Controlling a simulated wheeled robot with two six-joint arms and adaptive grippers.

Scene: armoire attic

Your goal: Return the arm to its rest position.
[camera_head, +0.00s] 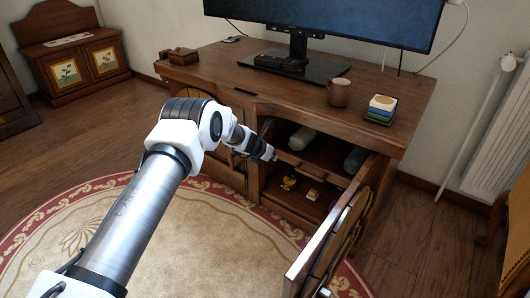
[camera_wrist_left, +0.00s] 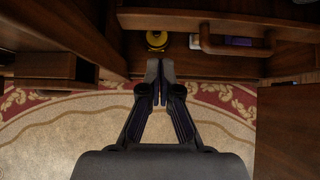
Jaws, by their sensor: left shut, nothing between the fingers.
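My left arm reaches in from the lower left of the head view toward the open front of a wooden cabinet (camera_head: 330,105). My left gripper (camera_head: 272,156) is in front of the cabinet's open compartment. In the left wrist view its two fingers (camera_wrist_left: 159,80) are shut together with nothing between them. The fingertips point toward the compartment's edge, close to a small yellow object (camera_wrist_left: 157,40) inside. The yellow object also shows in the head view (camera_head: 289,183). My right gripper does not show in either view.
An open door (camera_head: 318,250) juts out at the right of the compartment. A drawer or shelf with a handle (camera_wrist_left: 235,45) is above the yellow object. A mug (camera_head: 339,92), stacked coasters (camera_head: 381,108) and a television (camera_head: 330,20) stand on top. The round rug (camera_head: 190,240) is clear.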

